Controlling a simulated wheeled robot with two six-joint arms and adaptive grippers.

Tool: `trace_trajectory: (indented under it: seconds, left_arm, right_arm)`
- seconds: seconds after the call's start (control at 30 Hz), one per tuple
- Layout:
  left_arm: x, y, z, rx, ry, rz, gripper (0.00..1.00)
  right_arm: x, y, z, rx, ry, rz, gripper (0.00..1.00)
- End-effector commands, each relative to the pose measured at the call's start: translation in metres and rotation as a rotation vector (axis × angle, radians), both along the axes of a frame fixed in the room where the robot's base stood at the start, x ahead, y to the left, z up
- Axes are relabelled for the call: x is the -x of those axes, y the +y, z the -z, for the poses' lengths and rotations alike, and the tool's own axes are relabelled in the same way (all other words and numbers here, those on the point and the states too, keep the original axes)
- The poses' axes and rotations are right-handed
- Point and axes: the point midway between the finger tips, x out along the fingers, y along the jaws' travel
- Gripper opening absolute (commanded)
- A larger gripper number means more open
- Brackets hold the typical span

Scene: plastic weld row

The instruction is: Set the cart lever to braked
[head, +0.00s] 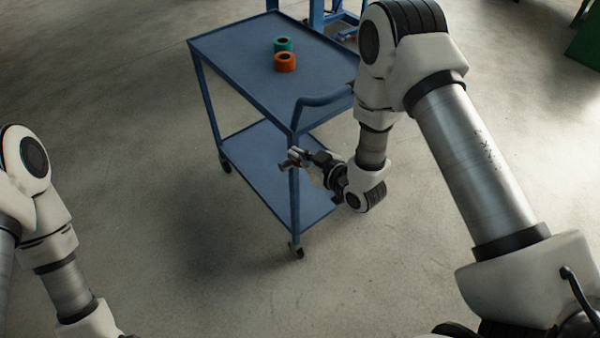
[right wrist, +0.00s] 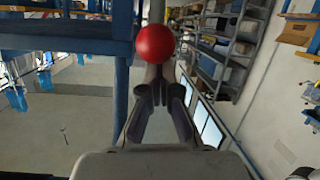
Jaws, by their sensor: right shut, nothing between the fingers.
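The blue cart (head: 240,60) has an upper and a lower shelf and stands in the middle of the head view. My right gripper (head: 290,158) is at the cart's near corner post, just below the upper shelf. In the right wrist view a red ball knob (right wrist: 153,45), which looks like the lever's end, shows just past the tips of my right gripper (right wrist: 155,80). The fingers are shut with nothing between them; I cannot tell whether they touch the knob. The lever's rod and setting are hidden. My left gripper is out of view.
A green roll (head: 284,44) and an orange roll (head: 286,62) sit on the cart's upper shelf. A curved blue handle (head: 325,99) rises at its near end. The concrete floor (head: 170,230) left of the cart is clear. Loaded shelving (right wrist: 228,50) stands beyond.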

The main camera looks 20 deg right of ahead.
Motion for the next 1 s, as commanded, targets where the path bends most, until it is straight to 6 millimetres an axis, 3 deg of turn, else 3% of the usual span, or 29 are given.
trace_trajectory:
  seconds: [0.03, 0.4, 1.0]
  left_arm:
    - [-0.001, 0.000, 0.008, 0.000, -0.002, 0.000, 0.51]
    - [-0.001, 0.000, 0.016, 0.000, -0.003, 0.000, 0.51]
    - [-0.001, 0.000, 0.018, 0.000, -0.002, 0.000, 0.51]
  right_arm:
    - [0.001, -0.002, 0.007, 0.000, 0.002, 0.001, 0.00]
    - [0.020, -0.009, 0.022, 0.001, 0.005, 0.000, 0.00]
    - [0.027, -0.011, 0.030, 0.003, 0.017, 0.001, 0.00]
